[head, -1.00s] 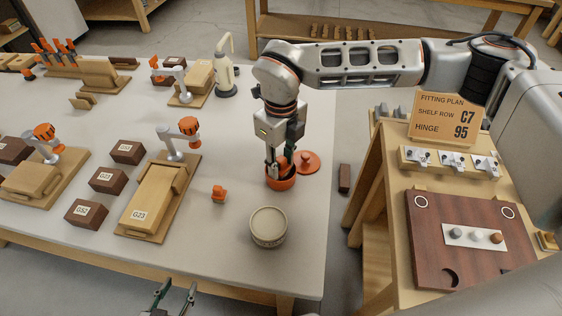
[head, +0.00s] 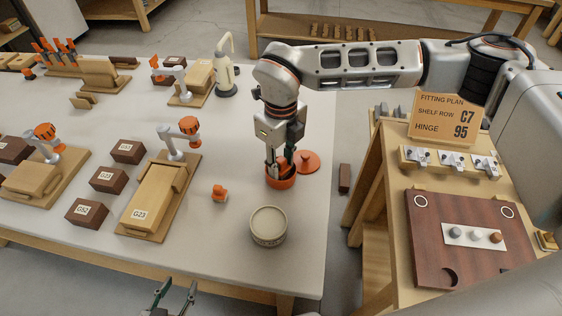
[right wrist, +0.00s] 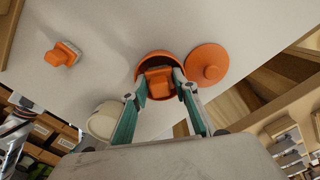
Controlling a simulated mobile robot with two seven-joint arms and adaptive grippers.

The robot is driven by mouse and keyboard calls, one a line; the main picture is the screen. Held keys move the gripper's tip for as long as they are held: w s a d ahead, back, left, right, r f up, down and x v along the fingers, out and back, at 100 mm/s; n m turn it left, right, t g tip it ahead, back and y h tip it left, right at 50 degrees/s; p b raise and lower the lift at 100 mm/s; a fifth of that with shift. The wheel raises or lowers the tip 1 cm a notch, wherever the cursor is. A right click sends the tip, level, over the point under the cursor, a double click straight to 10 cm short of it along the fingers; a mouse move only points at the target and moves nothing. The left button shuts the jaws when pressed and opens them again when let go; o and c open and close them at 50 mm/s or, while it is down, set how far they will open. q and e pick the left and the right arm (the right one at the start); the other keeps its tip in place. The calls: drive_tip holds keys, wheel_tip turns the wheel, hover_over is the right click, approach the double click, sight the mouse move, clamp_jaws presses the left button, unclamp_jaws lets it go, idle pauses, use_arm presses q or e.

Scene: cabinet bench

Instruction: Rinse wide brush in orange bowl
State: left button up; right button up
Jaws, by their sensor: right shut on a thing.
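The orange bowl (head: 281,183) stands on the grey bench near its right edge, and also shows in the right wrist view (right wrist: 141,68). My right gripper (head: 281,163) points down into it. In the right wrist view its green-sided fingers (right wrist: 160,88) are shut on an orange brush (right wrist: 159,80), which I take as the wide brush. The brush is inside the bowl; its bristles are hidden. Another orange brush (head: 219,193) lies on the bench left of the bowl, also in the right wrist view (right wrist: 62,54). My left gripper (head: 174,297) is open and empty at the bottom edge.
An orange lid (head: 308,161) lies right of the bowl. A cream round tub (head: 268,226) stands in front of it. Clamped wooden boards (head: 157,196) and dark labelled blocks (head: 108,180) fill the left. A side table (head: 382,200) with a fitting plan sign (head: 443,118) stands at right.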

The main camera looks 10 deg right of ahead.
use_arm(q)
drive_tip(key=shift+w+r, duration=0.2)
drive_tip(key=shift+r, duration=0.3)
use_arm(e)
drive_tip(key=shift+r, duration=0.2)
use_arm(q)
drive_tip(key=shift+p, duration=0.35)
use_arm(e)
drive_tip(key=shift+f, duration=0.25)
idle(0.8)
use_arm(q)
drive_tip(key=shift+w+r, duration=0.15)
drive_tip(key=shift+r, duration=0.25)
use_arm(e)
drive_tip(key=shift+r, duration=0.25)
use_arm(q)
drive_tip(key=shift+r+p, duration=0.1)
drive_tip(key=shift+p, duration=0.2)
use_arm(e)
drive_tip(key=shift+f, duration=0.25)
idle(0.6)
drive_tip(key=shift+r, duration=0.15)
idle(0.5)
